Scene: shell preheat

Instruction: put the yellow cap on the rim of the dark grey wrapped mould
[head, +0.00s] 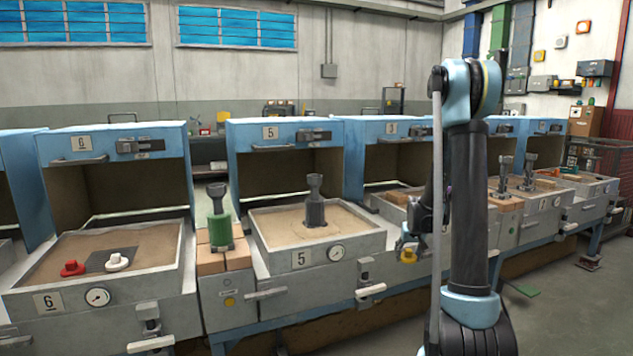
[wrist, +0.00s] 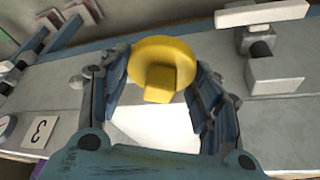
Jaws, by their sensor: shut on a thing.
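My gripper (wrist: 158,88) is shut on the yellow cap (wrist: 178,54), with a finger on each side of its square knob. In the head view the cap (head: 408,256) shows small below my gripper, left of my arm, in front of the furnace row. It is held apart from any mould. A dark grey mould with a flared cup (head: 314,202) stands upright in the sand of furnace 5, left of my gripper. Two more grey moulds stand farther right, one (head: 504,178) on bricks and one (head: 530,172) in a tray. I cannot tell any wrapping on them.
A green-wrapped mould (head: 219,225) stands on bricks between furnaces 6 and 5. A red cap (head: 73,268) and a white cap (head: 117,262) lie in furnace 6's tray. Latches and handles (head: 368,290) jut from the fronts. My arm hides part of the row. Open floor lies at right.

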